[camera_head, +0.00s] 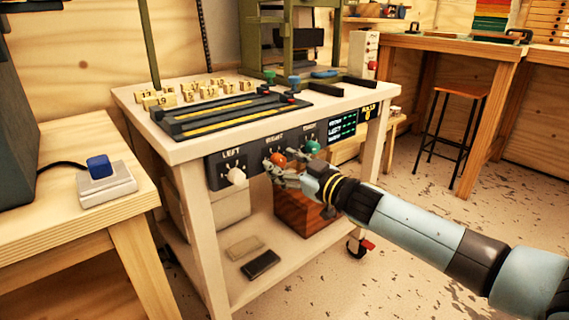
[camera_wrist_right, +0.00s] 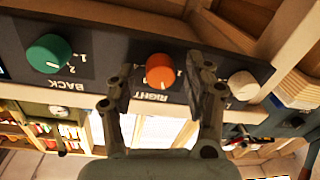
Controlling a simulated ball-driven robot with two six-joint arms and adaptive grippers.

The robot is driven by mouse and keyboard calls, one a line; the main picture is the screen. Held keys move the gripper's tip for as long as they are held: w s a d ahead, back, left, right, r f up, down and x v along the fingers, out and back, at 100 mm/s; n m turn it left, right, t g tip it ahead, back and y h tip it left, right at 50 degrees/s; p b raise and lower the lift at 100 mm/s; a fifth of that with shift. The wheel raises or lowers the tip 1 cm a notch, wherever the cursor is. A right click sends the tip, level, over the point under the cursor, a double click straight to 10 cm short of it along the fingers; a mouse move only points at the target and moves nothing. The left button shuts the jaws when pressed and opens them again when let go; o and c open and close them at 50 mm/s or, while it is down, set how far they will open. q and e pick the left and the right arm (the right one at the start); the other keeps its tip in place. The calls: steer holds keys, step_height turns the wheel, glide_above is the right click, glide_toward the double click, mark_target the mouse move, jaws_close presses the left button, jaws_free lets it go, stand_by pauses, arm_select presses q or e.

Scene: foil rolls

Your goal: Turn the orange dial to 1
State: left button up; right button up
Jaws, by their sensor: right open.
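The orange dial (camera_head: 278,160) sits on the dark front panel (camera_head: 215,172) of the white table, at the label RIGHT. In the right wrist view the orange dial (camera_wrist_right: 160,71) lies between the two fingers of my right gripper (camera_wrist_right: 163,85), which is open. It appears upside down there, with a white pointer mark; I cannot tell exactly which number it points at. In the head view my right gripper (camera_head: 281,172) is at the dial, reaching from the right. I cannot tell whether the fingers touch it. My left gripper is not in view.
A white dial (camera_head: 236,176) is left of the orange one and a green dial (camera_head: 312,147) is right of it, close to my fingers. A small display (camera_head: 343,127) is further right. The white tabletop (camera_head: 185,148) overhangs just above. A wooden box (camera_head: 300,212) stands below.

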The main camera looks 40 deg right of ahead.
jaws_close()
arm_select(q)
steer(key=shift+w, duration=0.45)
